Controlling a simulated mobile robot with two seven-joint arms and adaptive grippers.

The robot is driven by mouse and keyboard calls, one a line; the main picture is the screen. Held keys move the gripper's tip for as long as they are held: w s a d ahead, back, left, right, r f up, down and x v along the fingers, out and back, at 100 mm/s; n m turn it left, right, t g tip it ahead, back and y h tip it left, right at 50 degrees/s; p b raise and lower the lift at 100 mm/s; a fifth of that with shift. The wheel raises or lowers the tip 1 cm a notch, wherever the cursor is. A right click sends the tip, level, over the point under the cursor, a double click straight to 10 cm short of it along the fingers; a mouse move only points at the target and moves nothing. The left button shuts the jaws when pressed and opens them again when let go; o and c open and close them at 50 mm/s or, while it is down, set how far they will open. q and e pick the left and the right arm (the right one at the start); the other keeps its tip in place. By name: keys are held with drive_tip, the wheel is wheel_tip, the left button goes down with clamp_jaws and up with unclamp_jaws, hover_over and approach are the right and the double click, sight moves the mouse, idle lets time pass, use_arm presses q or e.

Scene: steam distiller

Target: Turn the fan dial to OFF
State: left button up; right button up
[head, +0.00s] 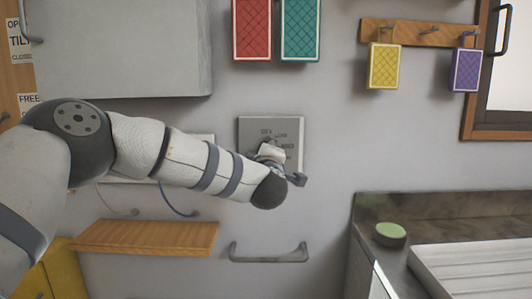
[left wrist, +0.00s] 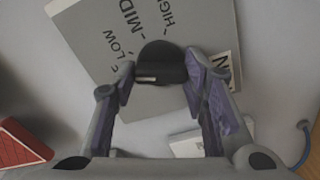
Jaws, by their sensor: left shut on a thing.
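The fan dial (left wrist: 162,62) is a dark round knob with a pale mark on its side, seen in the left wrist view. It sits on a grey panel (left wrist: 90,30) with LOW, MID and HIGH printed around it; no OFF label is readable. The panel also shows on the wall in the head view (head: 290,130). My left gripper (left wrist: 160,72) is shut on the dial, one finger on each side. In the head view my left gripper (head: 272,152) is at the panel, and my wrist hides the dial. My right gripper is not in view.
A wooden shelf (head: 145,237) lies below my left arm, and a grey bar handle (head: 268,257) is below the panel. A counter (head: 390,205) with a green round item (head: 390,233) stands at right. Pot holders (head: 300,28) hang above. The wall right of the panel is clear.

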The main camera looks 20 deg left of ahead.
use_arm(q)
drive_tip(key=shift+n, duration=2)
drive_tip(key=o, duration=1.2)
drive_tip(key=shift+d, duration=0.1)
drive_tip(key=shift+c, duration=0.2)
drive_tip(key=v, duration=1.2)
